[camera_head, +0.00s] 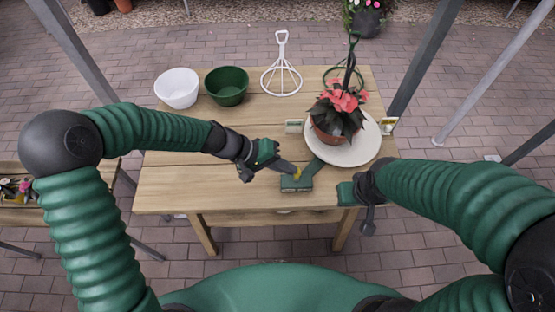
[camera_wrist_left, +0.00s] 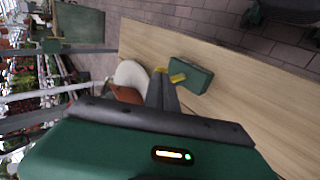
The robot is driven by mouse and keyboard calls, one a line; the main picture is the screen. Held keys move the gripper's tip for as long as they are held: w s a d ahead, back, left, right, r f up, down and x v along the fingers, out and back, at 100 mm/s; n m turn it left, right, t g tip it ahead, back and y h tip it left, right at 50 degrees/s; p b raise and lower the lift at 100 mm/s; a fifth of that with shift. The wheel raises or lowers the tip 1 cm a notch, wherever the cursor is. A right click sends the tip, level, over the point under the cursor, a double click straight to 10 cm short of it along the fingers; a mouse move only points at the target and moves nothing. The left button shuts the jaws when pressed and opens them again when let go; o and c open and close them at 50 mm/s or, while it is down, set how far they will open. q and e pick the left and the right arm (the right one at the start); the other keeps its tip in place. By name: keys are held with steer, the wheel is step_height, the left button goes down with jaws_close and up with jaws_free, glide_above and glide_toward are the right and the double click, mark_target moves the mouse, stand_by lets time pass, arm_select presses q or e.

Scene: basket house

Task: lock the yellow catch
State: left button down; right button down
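The yellow catch (camera_head: 298,174) is a small piece on the green block (camera_head: 297,184), near the front edge of the wooden table. In the left wrist view, yellow parts (camera_wrist_left: 178,78) show on the side of the green block (camera_wrist_left: 192,76). My left gripper (camera_head: 291,168) reaches in from the left with its fingertips right by the catch. In the left wrist view its two dark fingers (camera_wrist_left: 162,82) lie close together, with nothing clearly between them. Whether the tips touch the catch is unclear. My right gripper (camera_head: 368,222) points down at the table's front right edge; its opening is unclear.
A round pale board (camera_head: 345,155) with a red-flowered pot (camera_head: 335,128) stands behind the block. A white bowl (camera_head: 177,88), a green bowl (camera_head: 227,86) and a white wire frame (camera_head: 282,75) stand at the back. The table's left front is clear.

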mark_target(299, 171)
arm_select(q)
steer(key=d+y+p, duration=0.1)
steer(key=p, duration=0.1)
steer(key=d+r+y+p, duration=0.1)
steer(key=d+y+p, duration=0.1)
steer(key=p, duration=0.1)
steer(key=shift+d+y, duration=0.25)
steer(key=shift+y, duration=0.05)
steer(key=shift+f, duration=0.3)
steer(key=shift+p+v, duration=0.55)
steer(key=shift+v, duration=0.3)
steer(key=shift+d+r, duration=0.1)
steer(key=shift+d, duration=0.15)
